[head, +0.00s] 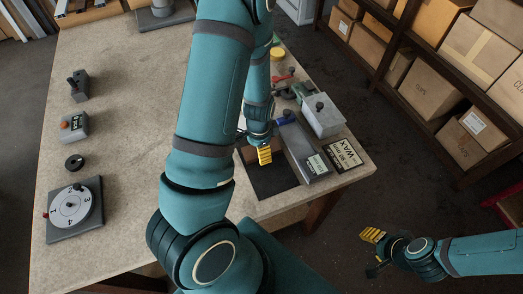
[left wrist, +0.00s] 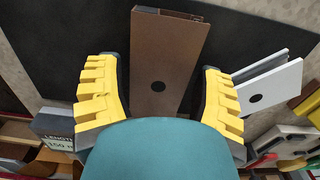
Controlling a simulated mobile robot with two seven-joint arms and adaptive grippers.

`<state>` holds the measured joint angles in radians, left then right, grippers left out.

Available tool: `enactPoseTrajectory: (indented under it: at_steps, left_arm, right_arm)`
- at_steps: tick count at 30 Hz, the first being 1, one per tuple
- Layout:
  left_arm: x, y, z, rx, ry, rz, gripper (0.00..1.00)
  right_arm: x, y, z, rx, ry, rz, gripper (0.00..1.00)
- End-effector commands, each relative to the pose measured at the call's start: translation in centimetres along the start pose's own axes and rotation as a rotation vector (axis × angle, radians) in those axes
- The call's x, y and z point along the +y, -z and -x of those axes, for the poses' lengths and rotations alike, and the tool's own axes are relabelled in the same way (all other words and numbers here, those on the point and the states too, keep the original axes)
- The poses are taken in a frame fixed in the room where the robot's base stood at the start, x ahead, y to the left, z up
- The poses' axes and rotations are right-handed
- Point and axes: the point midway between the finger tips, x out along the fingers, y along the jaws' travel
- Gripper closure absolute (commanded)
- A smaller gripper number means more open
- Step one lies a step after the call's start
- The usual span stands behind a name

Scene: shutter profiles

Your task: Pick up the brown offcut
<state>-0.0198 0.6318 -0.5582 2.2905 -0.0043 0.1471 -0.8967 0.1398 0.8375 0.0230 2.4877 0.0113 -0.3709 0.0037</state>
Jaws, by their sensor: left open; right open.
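The brown offcut (left wrist: 168,60), a flat brown piece with a dark round spot, shows in the left wrist view between the two yellow fingers of my left gripper (left wrist: 158,88). Gaps show on both sides of it; the fingers do not appear to touch it. Its lower end is hidden behind my teal gripper body. My right gripper (head: 375,237) is open and empty, off the table's front right.
A pale profile piece (left wrist: 268,82) stands beside the left gripper. A grey block with a label (head: 304,152), a grey box (head: 322,117) and a WAX sign (head: 347,155) crowd the mat's right side.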

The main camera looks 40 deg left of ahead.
Motion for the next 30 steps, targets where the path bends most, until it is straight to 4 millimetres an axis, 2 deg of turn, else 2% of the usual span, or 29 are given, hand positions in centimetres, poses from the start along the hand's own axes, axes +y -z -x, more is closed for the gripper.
enactPoseTrajectory:
  at_steps: [3,9,10,12,14,23,26,30]
  left_arm:
    - [0.0,0.0,-0.6,0.0,0.0,0.0,0.32]
    - [0.0,0.0,-0.6,0.001,0.001,0.0,0.32]
    - [0.0,0.0,-0.6,0.001,0.001,0.0,0.38]
    - [0.0,0.0,-0.6,0.001,0.001,0.0,0.62]
    - [0.0,0.0,-0.6,0.001,0.001,0.0,0.81]
    - [0.0,0.0,-0.4,0.001,0.001,0.0,0.81]
    - [-0.1,0.1,0.5,0.003,0.002,-0.001,0.81]
    - [-0.1,0.2,3.0,0.006,0.004,-0.002,0.81]
  right_arm:
    - [0.1,0.0,-0.1,0.0,0.0,0.0,0.53]
    - [0.0,0.0,-0.1,0.0,0.0,0.0,0.53]
    - [0.0,0.0,-0.1,0.0,0.0,0.0,0.53]
    - [0.0,0.0,-0.1,0.0,0.0,0.0,0.53]
    - [0.0,0.0,-0.1,0.0,0.0,0.0,0.53]
    - [0.0,0.0,-0.1,0.0,0.0,0.0,0.53]
    - [-0.1,0.0,0.2,0.0,0.0,0.0,0.53]
    - [-0.3,0.1,0.8,0.0,0.001,0.0,0.53]
